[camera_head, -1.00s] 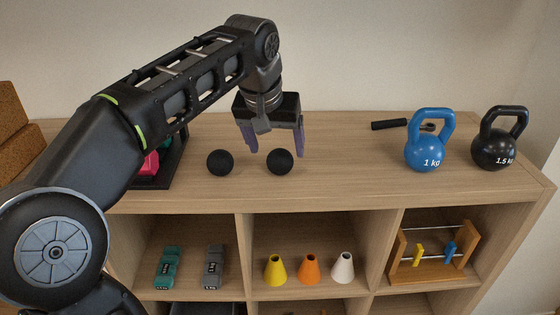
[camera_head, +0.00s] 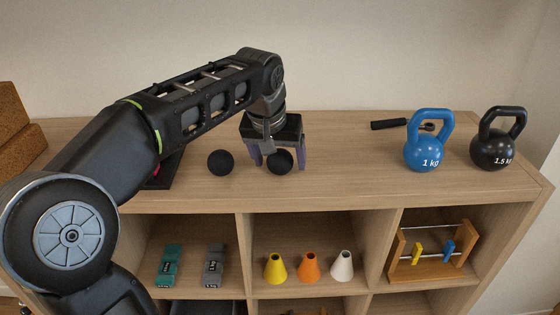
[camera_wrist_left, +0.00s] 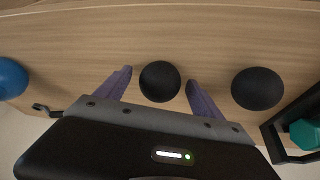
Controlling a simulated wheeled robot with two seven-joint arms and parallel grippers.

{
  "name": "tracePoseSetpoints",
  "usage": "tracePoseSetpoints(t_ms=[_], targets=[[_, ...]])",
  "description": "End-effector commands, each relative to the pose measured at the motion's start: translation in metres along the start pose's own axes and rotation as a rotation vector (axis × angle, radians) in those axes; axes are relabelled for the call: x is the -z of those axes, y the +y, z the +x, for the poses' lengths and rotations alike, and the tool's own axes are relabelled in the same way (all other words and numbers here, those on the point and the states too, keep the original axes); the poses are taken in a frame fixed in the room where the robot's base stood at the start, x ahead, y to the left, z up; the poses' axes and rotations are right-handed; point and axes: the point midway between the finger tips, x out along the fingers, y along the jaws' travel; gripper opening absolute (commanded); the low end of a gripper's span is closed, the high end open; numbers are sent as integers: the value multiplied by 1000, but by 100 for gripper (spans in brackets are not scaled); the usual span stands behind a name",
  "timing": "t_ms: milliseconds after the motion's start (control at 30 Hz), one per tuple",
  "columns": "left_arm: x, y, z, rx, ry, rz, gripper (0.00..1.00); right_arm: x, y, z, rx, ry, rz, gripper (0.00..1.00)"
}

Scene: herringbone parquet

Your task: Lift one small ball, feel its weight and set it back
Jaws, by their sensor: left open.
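Two small black balls sit on the wooden shelf top. The left ball (camera_head: 220,162) stands free; it also shows in the left wrist view (camera_wrist_left: 257,88). The right ball (camera_head: 281,161) is between the spread purple fingers of my left gripper (camera_head: 279,163). In the left wrist view this ball (camera_wrist_left: 160,81) lies between the open fingertips (camera_wrist_left: 158,80), with a gap on each side. My left gripper is open and low over the shelf. My right gripper is not in view.
A blue kettlebell (camera_head: 425,150), a black kettlebell (camera_head: 494,148) and a dark handle (camera_head: 389,124) are on the right. A dark rack (camera_head: 166,174) is left, partly hidden by my arm. Cubbies below hold small cones (camera_head: 309,268), weights (camera_head: 169,266) and a bead frame (camera_head: 431,254).

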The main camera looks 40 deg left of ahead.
Motion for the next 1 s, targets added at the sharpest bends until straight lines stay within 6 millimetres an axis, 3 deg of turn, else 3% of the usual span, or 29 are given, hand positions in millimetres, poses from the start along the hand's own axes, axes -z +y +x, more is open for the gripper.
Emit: tracePoseSetpoints(t_ms=[233,1000], targets=[[0,0,0,0,0,0,78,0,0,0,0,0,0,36],[0,0,0,0,0,0,14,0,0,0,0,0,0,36]])
